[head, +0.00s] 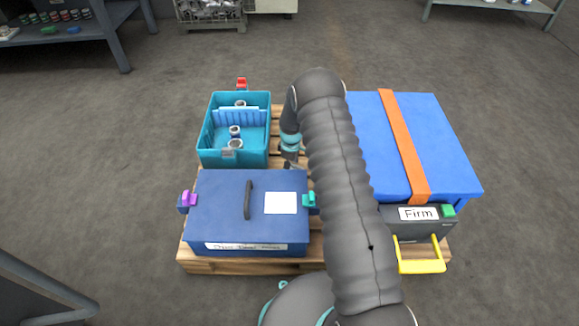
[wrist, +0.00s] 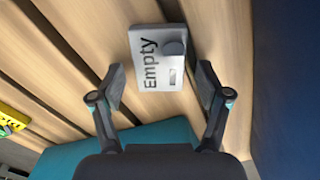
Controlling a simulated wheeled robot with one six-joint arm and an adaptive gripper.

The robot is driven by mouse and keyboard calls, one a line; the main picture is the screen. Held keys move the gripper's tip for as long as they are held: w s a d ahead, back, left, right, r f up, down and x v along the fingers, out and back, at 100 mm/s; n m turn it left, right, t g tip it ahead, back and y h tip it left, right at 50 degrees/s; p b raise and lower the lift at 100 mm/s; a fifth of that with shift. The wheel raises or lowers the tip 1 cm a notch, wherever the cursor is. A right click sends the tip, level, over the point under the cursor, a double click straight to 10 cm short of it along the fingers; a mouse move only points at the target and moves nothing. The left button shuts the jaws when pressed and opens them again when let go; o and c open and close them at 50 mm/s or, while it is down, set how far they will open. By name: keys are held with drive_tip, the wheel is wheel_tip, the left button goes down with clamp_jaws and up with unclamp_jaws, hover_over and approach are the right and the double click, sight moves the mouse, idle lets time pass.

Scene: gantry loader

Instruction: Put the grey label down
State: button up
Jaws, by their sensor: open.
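The grey label (wrist: 147,76), marked "Empty" and with a dark round knob, shows in the wrist view. It appears to lie on the wooden slats of the pallet (wrist: 75,60). My gripper (wrist: 160,77) is open, with one finger on each side of the label and a visible gap on both sides. In the head view my arm hides the label, and my gripper (head: 290,163) is only partly visible, low between the teal crate and the blue box.
The teal crate (head: 204,137) holds several ring-like parts. A dark blue lidded case (head: 225,215) with a handle stands in front of it. At the right are a blue box (head: 447,150) with an orange strap and a "Firm" unit (head: 395,228) with a yellow handle.

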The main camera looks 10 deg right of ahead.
drive_tip(key=s+r+m+t, duration=0.1)
drive_tip(key=s+r, duration=0.1)
drive_tip(key=r, duration=1.2)
drive_tip(key=s+r+m, duration=0.1)
drive_tip(key=s+r, duration=0.2)
drive_tip(key=r, duration=1.1)
drive_tip(key=s+r+m+t, duration=0.2)
drive_tip(key=s+r+m, duration=0.1)
drive_tip(key=s+r, duration=0.9)
drive_tip(key=s+r+m+t, duration=0.1)
drive_tip(key=s+r+m, duration=0.2)
drive_tip(key=s, duration=0.9)
drive_tip(key=s+r+m+t, duration=0.1)
drive_tip(key=s+r+m, duration=0.2)
drive_tip(key=s, duration=0.9)
wheel_tip(320, 180, up, 2)
drive_tip(key=shift+p, duration=0.35)
drive_tip(key=shift+d, duration=0.1)
